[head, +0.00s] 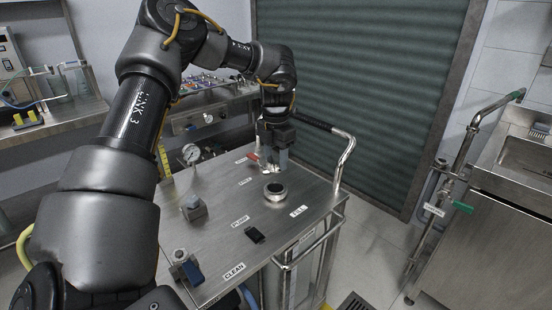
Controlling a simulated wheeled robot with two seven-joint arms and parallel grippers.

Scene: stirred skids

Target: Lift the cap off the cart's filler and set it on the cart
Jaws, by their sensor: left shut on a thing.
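The cart (215,240) is a steel trolley with a flat labelled top. Its filler (275,191) is a short round metal neck with a dark centre, next to the FILL label, and no cap shows on it. My left gripper (273,165) points down just behind the filler, apart from it. It is shut on a small pale metallic piece, apparently the cap (267,171), low over the cart top. The fingers hide much of the cap, and I cannot tell whether it touches the surface. My right gripper is not in view.
A small black object (255,235) lies near the PUMP label. Valve blocks (194,208) and a pressure gauge (191,153) stand on the cart's left. A bent handrail (345,155) rises at the far right end.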

